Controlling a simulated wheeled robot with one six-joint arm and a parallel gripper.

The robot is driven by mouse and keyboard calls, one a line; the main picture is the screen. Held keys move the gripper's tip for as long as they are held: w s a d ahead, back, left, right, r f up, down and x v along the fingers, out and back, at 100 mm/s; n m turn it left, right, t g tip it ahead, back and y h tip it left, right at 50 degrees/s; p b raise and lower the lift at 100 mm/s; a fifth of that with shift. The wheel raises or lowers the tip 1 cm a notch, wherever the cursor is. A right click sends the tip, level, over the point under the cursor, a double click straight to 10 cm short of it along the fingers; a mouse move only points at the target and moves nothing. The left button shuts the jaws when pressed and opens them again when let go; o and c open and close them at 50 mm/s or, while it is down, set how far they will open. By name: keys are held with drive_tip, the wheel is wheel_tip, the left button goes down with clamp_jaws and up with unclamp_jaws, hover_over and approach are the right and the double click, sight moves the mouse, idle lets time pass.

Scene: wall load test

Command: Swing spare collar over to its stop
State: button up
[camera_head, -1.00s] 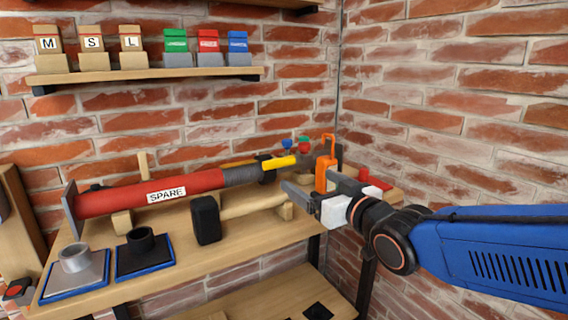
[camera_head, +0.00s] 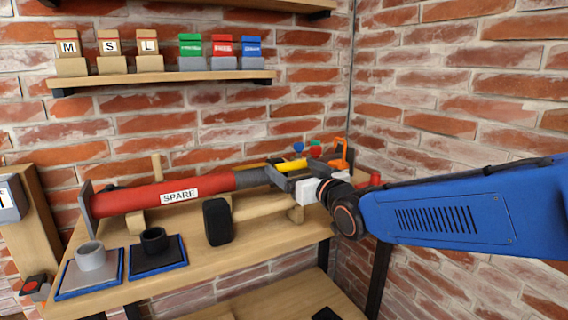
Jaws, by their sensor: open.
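The red spare tube (camera_head: 150,195), labelled SPARE, lies along the bench on wooden supports. A dark grey section (camera_head: 250,178) forms its right end. A yellow bar (camera_head: 291,165) sticks out to the right from there; I take it as the collar's handle. My gripper (camera_head: 286,168) is open at the yellow bar, its fingers seeming to lie to either side of it. I cannot tell whether they touch it. The black collar and its stop are mostly hidden behind my gripper.
An orange clip-like piece (camera_head: 341,152) stands just behind and right of my gripper. Two pads with cups (camera_head: 92,257) sit front left. A shelf (camera_head: 160,77) hangs above.

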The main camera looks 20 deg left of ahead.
drive_tip(key=shift+x, duration=3)
drive_tip(key=shift+c, duration=0.3)
drive_tip(key=c, duration=1.5)
drive_tip(key=shift+o, duration=0.2)
